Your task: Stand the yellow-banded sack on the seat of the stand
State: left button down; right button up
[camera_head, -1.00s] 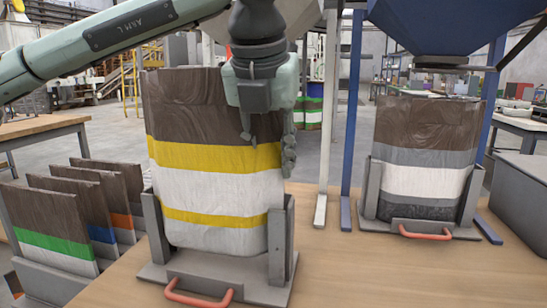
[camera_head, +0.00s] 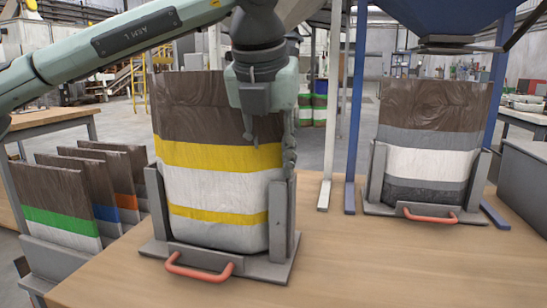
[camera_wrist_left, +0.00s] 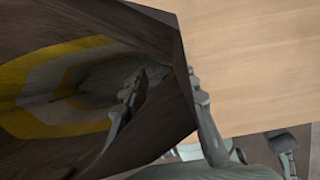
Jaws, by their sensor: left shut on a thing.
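The yellow-banded sack (camera_head: 215,185) is brown on top and white below with two yellow bands. It is upright between the side posts of the front stand (camera_head: 160,250), its bottom low at the seat; I cannot tell whether it touches. My left gripper (camera_head: 283,135) is shut on the sack's right edge near the top. In the left wrist view, the sack (camera_wrist_left: 75,85) is seen through its open mouth, with one finger inside and one outside its wall. My right gripper is not in view.
A second stand (camera_head: 378,170) at right holds a grey-banded sack (camera_head: 430,150) under a blue hopper (camera_head: 440,20). Several sacks with green, blue and orange bands stand in a rack (camera_head: 60,258) at left. The wooden table (camera_head: 380,265) is clear at front right.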

pick_arm(q)
jog(key=shift+f, duration=0.2)
jog(key=shift+s+f+b, duration=0.1)
jog(key=shift+f+b, duration=0.3)
jog(key=shift+b, duration=0.2)
jog(key=c, duration=1.2)
grip_release()
jog(key=shift+f, duration=0.1)
jog(key=shift+o, duration=0.4)
jog(key=shift+d, duration=0.1)
